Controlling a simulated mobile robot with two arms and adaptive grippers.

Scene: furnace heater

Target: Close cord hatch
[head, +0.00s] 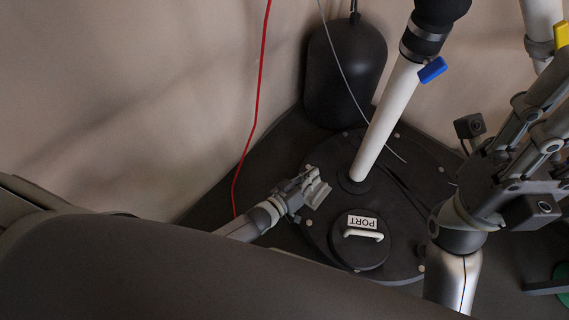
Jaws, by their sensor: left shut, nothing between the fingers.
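A round dark hatch lid (360,256) with a white "PORT" label and a white bar handle (363,235) lies on a larger round dark plate (424,187). The label reads upside down. I cannot tell whether the lid is fully seated. My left gripper (317,190) is shut and empty, above the plate, up and left of the lid and apart from the handle. My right gripper (540,120) is at the right, large and close to the camera. Its fingertips are not clearly shown, so its opening cannot be told.
A white pipe (388,120) with a blue valve handle (433,69) rises from the plate behind the lid. A black tank (344,75) stands against the wall. A red cord (255,115) hangs at the left, and a thin grey cable (345,75) runs past the tank.

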